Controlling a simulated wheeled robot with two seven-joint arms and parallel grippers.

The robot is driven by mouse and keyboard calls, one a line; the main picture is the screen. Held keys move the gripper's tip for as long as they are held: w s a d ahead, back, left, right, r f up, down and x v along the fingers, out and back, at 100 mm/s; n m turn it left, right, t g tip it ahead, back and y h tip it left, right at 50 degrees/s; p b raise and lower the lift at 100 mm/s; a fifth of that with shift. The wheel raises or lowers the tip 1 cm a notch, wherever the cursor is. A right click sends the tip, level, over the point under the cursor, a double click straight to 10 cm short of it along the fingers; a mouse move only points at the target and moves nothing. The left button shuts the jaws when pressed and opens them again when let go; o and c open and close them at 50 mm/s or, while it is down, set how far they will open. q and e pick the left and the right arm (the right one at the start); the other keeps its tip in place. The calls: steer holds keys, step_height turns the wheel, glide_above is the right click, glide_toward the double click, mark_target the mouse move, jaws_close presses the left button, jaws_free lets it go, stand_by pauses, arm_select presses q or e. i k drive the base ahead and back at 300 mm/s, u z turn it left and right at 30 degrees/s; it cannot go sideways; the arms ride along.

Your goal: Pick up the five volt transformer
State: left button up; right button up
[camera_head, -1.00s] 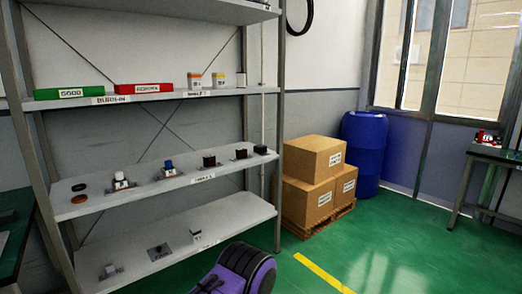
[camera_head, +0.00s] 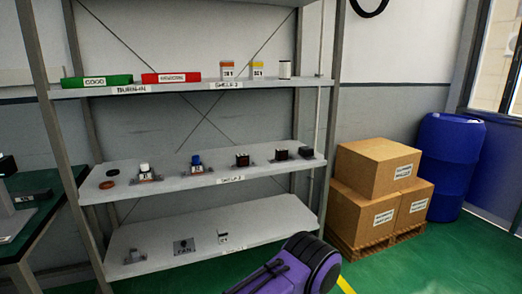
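No label here reads as five volt transformer, so I cannot tell which part it is. Small parts stand on the middle shelf (camera_head: 220,178). They are a white-topped part (camera_head: 145,170), a blue-topped part (camera_head: 196,161), a dark boxy part (camera_head: 242,159), a similar dark part (camera_head: 281,154) and a low black part (camera_head: 306,153). The bottom shelf holds a small grey part (camera_head: 133,256), a flat dark plate (camera_head: 184,246) and a small whitish block (camera_head: 223,237). Neither of my grippers is in view.
The top shelf holds a green bin (camera_head: 97,81) marked GOOD, a red bin (camera_head: 172,77) and small boxes. Cardboard boxes (camera_head: 375,170) on a pallet and a blue barrel (camera_head: 455,165) stand right. A dark-green table (camera_head: 45,222) is at left.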

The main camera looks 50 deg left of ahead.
mark_target(243, 160)
steer(key=u, duration=0.5)
steer(key=i, duration=0.8)
steer(key=u, duration=0.75)
